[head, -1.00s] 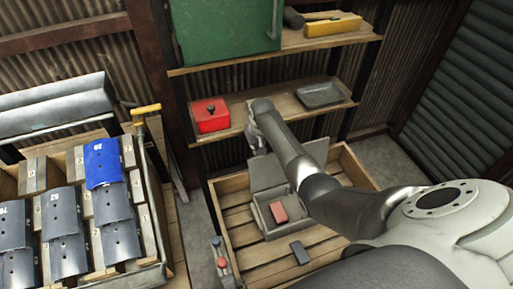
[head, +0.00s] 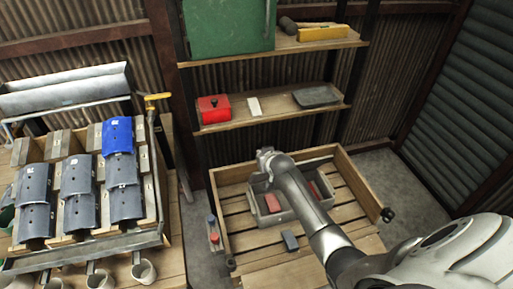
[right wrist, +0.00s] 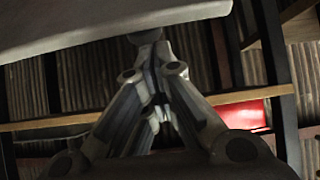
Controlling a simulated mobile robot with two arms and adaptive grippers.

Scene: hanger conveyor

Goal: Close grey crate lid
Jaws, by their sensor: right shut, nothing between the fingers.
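The grey crate (head: 277,218) sits inside a slatted wooden bin, with a red block (head: 272,203) in it. Another red patch shows to the right of my arm. My right arm crosses the crate and its wrist end is over the back of it, hiding much of the lid area. In the right wrist view my right gripper (right wrist: 150,58) is shut and empty. A pale grey panel (right wrist: 110,22) crosses the top of that view close to the fingertips. It may be the lid, but I cannot tell whether they touch. My left gripper is not in view.
The wooden bin (head: 348,168) has raised walls around the crate. A dark block (head: 290,240) lies in front of the crate. Shelves above hold a red box (head: 213,108) and a grey tray (head: 318,96). A rack (head: 100,242) of curved plates stands at left.

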